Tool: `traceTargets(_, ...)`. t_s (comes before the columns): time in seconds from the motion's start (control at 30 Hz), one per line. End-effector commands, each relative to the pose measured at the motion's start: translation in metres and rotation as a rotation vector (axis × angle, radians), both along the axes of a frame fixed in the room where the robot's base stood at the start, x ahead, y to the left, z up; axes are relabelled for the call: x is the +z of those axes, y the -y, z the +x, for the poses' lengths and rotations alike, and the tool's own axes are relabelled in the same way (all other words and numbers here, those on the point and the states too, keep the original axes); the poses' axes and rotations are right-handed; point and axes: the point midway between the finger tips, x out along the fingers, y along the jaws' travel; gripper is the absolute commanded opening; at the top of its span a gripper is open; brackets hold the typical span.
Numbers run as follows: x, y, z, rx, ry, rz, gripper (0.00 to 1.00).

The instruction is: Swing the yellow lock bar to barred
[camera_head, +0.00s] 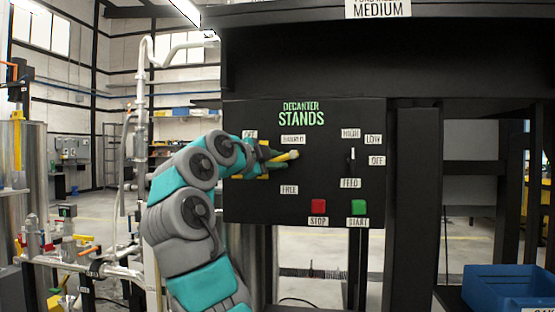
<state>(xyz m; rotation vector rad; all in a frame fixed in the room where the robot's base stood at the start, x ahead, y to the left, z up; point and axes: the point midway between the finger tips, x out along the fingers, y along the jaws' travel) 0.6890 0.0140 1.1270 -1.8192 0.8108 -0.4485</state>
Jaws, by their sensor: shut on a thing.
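The black control panel (250,205) fills the middle of the view, headed "DECANTER STANDS". The yellow lock bar (285,157) is on its left half, with its pale rounded right end clear of the fingers. The bar lies close to level, its right end slightly higher. The "BARRED" label (292,139) is just above it and the "FREE" label (289,190) is below it. My gripper (266,160) reaches in from the left and is shut on the bar. The fingers hide the bar's left part.
Right of the bar are a feed selector (351,160), a red stop button (318,206) and a green start button (358,207). A black post (412,210) stands to the right, with a blue bin (510,290) beyond. Pipes and valves (80,250) stand at left.

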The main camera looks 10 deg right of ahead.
Motion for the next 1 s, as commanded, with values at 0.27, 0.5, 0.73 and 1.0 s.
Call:
traceTargets(0.27,0.000,0.001,0.000,-0.002,0.002,0.001,0.25)
traceTargets(0.5,0.000,0.000,0.000,-0.001,0.002,0.000,0.49)
traceTargets(0.73,0.000,0.000,0.000,-0.001,0.001,-0.001,0.49)
traceTargets(1.0,0.001,-0.014,-0.014,0.000,0.002,-0.002,0.49)
